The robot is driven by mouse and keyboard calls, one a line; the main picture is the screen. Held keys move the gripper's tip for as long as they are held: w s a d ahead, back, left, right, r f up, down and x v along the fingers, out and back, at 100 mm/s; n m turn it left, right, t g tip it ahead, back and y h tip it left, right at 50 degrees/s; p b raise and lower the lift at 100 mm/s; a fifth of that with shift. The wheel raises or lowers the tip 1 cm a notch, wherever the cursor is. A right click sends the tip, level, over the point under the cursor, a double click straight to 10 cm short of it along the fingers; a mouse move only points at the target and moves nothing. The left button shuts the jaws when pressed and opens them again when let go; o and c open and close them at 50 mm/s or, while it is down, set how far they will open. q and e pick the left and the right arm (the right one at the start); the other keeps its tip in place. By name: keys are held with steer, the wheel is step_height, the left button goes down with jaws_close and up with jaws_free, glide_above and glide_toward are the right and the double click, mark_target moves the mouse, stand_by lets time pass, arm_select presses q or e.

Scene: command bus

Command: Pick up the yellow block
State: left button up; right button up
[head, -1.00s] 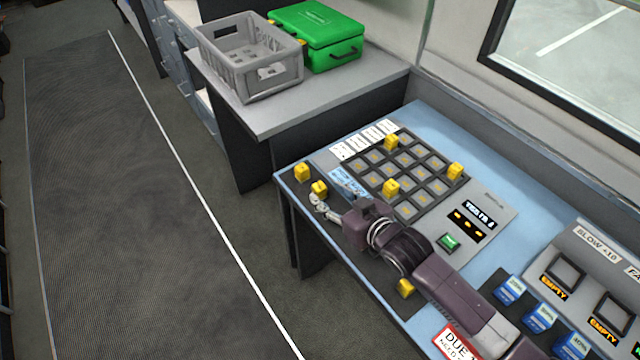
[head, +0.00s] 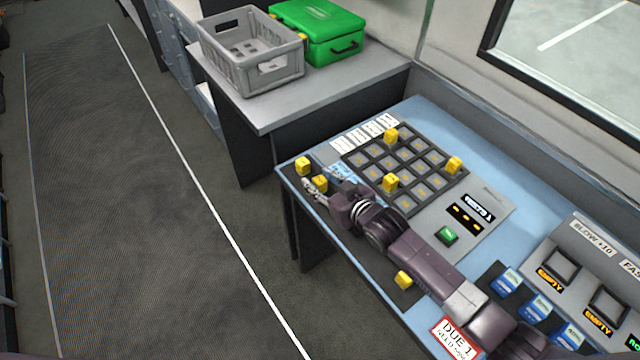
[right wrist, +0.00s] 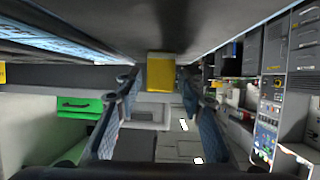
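Yellow blocks sit on the blue desk. Two are at its left corner: one at the edge (head: 303,166) and one nearer my right gripper (head: 319,184). My right gripper (head: 318,176) reaches low over this corner, its fingers spread on either side of the nearer block. In the right wrist view a yellow block (right wrist: 161,72) shows between the open fingertips (right wrist: 160,82), with gaps on both sides. Three more blocks stand on the grid board, (head: 391,136), (head: 454,165) and (head: 390,182). Another (head: 404,280) lies beside my right forearm. My left gripper is not in view.
The dark grid board (head: 410,205) lies just right of my right gripper. A green button (head: 446,235) and blue-labelled blocks (head: 507,282) are further right. A grey crate (head: 275,84) and a green case (head: 322,40) stand on the side table. The floor at left is clear.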

jaws_close()
steer(key=shift+r, duration=0.1)
